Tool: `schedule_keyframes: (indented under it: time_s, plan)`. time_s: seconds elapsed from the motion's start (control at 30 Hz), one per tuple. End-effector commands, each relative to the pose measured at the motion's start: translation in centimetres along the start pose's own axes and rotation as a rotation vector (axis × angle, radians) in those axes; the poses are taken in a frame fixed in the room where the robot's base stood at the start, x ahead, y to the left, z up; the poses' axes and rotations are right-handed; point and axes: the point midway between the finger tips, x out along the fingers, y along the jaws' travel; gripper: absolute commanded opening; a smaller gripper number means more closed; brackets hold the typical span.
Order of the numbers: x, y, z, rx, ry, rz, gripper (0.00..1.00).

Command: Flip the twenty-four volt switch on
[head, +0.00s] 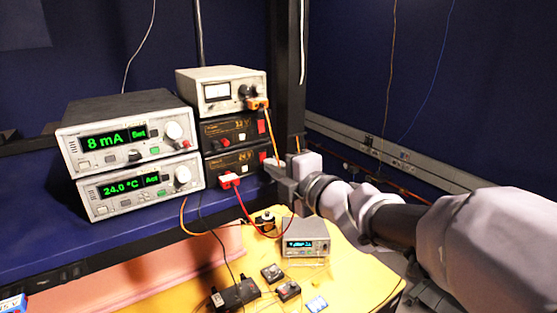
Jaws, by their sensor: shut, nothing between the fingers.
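The twenty-four volt supply (222,164) is the lower of two black boxes stacked at the back of the blue shelf. Its label and a small white square show on its front. A small red switch (261,155) shows at the right end of that front; whether it is on or off is too small to tell. My gripper (270,167) reaches in from the right and is shut and empty. Its fingertips are just below and right of the red switch in the picture. I cannot tell whether they touch the box.
The 12 V box (225,130) sits directly above, under a white meter unit (225,90). Two display units (130,135) stand left. A red plug (229,180) and orange and red cables hang close to my gripper. A dark post (290,75) rises behind.

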Motion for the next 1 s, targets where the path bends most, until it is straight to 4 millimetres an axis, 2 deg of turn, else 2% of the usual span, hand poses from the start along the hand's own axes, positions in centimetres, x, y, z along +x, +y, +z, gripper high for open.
schedule_keyframes:
  time_s: [0.13,0.47,0.83,0.9,1.0]
  plan:
    - [1.0,0.0,0.0,-0.001,0.001,0.0,0.0]
    - [1.1,-0.1,0.0,-0.001,0.0,0.001,0.0]
    - [2.3,-2.0,0.0,-0.002,0.0,0.148,0.0]
    - [2.4,-2.0,0.0,-0.002,0.001,0.185,0.0]
    - [2.2,-0.6,0.0,0.0,0.001,0.188,0.0]
